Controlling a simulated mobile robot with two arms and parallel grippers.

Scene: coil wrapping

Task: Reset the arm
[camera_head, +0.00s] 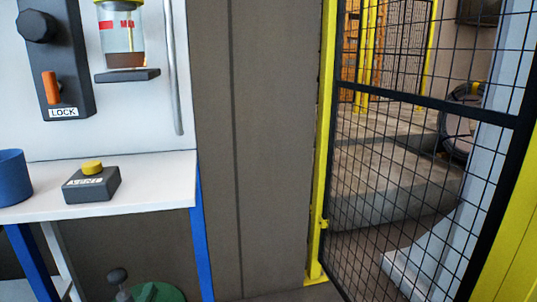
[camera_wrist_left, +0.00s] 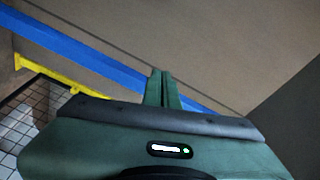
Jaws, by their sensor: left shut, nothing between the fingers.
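My left gripper (camera_wrist_left: 161,74) shows in the left wrist view. Its two green fingers point away from the camera and lie side by side, shut with nothing between them. They stand in front of a grey-brown surface and a blue bar (camera_wrist_left: 75,50); I cannot tell how far off these are. In the head view no gripper fingers can be made out. My right gripper is in neither view.
A white bench (camera_head: 140,190) on blue legs stands at left, with a blue cup (camera_head: 12,178) and a yellow-topped button box (camera_head: 91,183). An orange-handled LOCK panel (camera_head: 68,75) is above. At right is a black mesh fence (camera_head: 400,180) with a yellow post (camera_head: 322,150).

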